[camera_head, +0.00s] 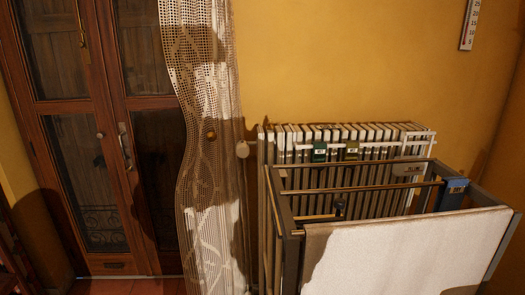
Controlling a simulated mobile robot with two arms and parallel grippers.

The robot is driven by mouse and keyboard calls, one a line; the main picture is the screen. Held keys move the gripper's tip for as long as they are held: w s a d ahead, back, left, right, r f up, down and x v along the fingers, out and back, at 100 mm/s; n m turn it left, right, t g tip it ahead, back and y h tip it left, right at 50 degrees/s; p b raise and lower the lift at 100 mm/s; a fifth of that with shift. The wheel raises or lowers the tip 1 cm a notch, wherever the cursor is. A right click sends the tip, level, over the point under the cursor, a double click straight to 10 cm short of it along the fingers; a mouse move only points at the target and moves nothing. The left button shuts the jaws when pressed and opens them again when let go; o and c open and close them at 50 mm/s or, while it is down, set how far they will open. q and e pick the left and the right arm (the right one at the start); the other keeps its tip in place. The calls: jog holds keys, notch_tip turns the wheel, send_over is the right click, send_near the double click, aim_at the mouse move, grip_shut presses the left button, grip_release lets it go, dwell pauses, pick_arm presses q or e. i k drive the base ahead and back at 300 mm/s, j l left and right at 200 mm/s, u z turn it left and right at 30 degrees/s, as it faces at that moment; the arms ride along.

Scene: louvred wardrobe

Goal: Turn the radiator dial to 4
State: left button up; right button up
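The white radiator (345,134) stands against the yellow wall, right of centre. Neither of my grippers is in view.
A drying rack (289,222) with a white cloth (410,255) stands close in front of the radiator. A lace curtain (205,190) hangs just left of the knob. Wooden glazed doors (107,165) are at left. A thermometer (469,25) is on the wall.

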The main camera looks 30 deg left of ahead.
aim_at(242, 148)
jog(key=u, duration=1.05)
jog(key=j, duration=0.1)
jog(key=i, duration=0.05)
